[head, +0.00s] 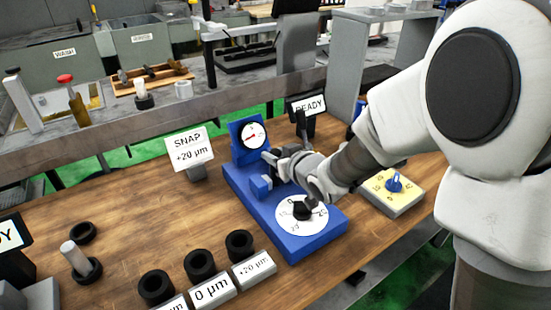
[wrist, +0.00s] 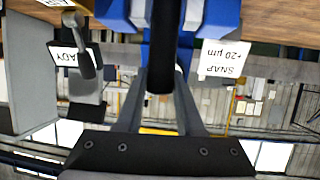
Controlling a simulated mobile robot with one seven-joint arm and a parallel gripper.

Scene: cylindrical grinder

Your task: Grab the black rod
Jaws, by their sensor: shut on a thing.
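The black rod (wrist: 163,45) runs up the middle of the wrist view, with its lower end between the fingers of my gripper (wrist: 163,82). The fingers are shut on it. The fingers' grip is small and partly hidden by the wrist there. The blue stand (head: 238,178) carries a round dial gauge (head: 252,136) and a white dial plate with a black knob (head: 302,209).
A SNAP +20 µm sign (head: 188,147) stands left of the stand. A READY sign (head: 308,104) is close behind my gripper. A yellow-topped knob box (head: 396,190) is on the right. Black rings (head: 199,265) and label blocks line the front; bare wood lies at left centre.

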